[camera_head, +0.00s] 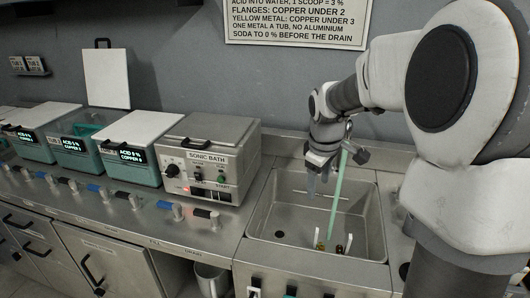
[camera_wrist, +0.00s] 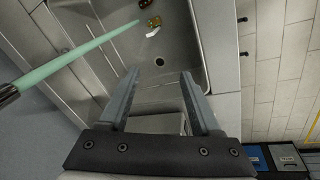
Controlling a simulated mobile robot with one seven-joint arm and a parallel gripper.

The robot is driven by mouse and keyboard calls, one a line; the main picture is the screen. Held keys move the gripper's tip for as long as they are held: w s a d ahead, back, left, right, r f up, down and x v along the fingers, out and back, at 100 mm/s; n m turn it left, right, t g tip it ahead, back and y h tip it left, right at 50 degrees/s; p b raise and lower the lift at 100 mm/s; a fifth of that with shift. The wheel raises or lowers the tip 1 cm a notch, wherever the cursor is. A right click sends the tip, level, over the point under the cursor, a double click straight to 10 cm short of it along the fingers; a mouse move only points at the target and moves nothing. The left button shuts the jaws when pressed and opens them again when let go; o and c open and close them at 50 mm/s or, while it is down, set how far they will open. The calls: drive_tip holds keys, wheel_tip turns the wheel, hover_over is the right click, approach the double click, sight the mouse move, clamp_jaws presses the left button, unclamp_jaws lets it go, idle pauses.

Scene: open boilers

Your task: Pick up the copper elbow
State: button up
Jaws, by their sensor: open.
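Small fittings lie on the sink floor. A reddish-brown piece (camera_wrist: 148,4), which may be the copper elbow, shows at the top edge of the wrist view, partly cut off. A yellow brass-coloured piece (camera_wrist: 154,21) and a small white piece (camera_wrist: 152,33) lie near it. In the head view a small brownish piece (camera_head: 340,248) lies at the sink's near side; its shape is too small to tell. My gripper (camera_head: 318,184) is open and empty above the sink, and its two fingers (camera_wrist: 160,75) point down into the basin, apart from the fittings.
The steel sink (camera_head: 260,225) has raised walls and a drain (camera_wrist: 160,62). A pale green rod or stream (camera_head: 337,195) slants into it beside my gripper. The sonic bath (camera_head: 210,150) and lidded teal tubs (camera_head: 130,165) stand to the left.

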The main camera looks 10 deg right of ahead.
drive_tip(key=w+d+f+n+g+y, duration=0.1)
drive_tip(key=d+f+n, duration=0.2)
drive_tip(key=d+f, duration=0.4)
drive_tip(key=w+d+f+n+g, duration=0.1)
drive_tip(key=w+d+f+n, duration=0.1)
drive_tip(key=d+f, duration=0.55)
drive_tip(key=b, duration=0.1)
hover_over(346, 247)
drive_tip(key=f, duration=1.1)
drive_tip(key=shift+w+d+f, duration=0.25)
drive_tip(key=shift+w, duration=0.1)
wheel_tip(346, 247, down, 5)
drive_tip(key=shift+s+f, duration=0.1)
drive_tip(key=shift+f, duration=0.05)
clamp_jaws()
